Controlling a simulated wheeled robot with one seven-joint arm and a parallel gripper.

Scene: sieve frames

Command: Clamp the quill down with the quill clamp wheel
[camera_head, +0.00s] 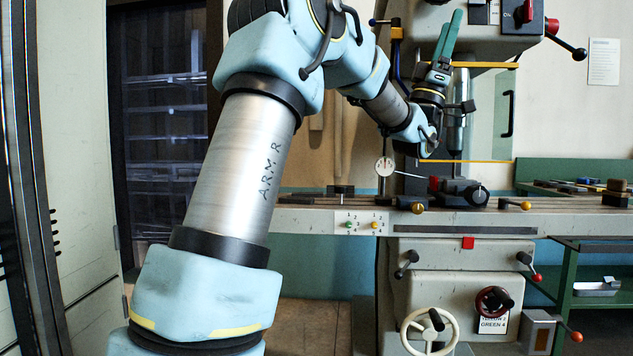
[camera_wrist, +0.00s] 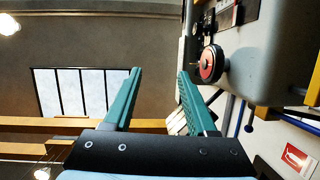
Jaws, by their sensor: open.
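My gripper (camera_head: 450,22) points upward in front of the milling machine's head. In the wrist view its two green fingers (camera_wrist: 159,74) are apart with nothing between them. A small wheel with a red face and dark rim (camera_wrist: 211,63) sits on the grey machine head, to the right of the right finger and apart from it. It looks like the quill clamp wheel, but I cannot read a label. In the head view I cannot make it out. The metal quill (camera_head: 460,85) hangs below the head, partly hidden by my wrist.
A red switch (camera_head: 525,12) and a black-knobbed lever (camera_head: 579,54) are on the head's right. Yellow bars (camera_head: 485,65) and a clear guard (camera_head: 503,110) stand near my wrist. The table (camera_head: 560,207) carries a vise (camera_head: 462,190). A cream handwheel (camera_head: 429,330) is low.

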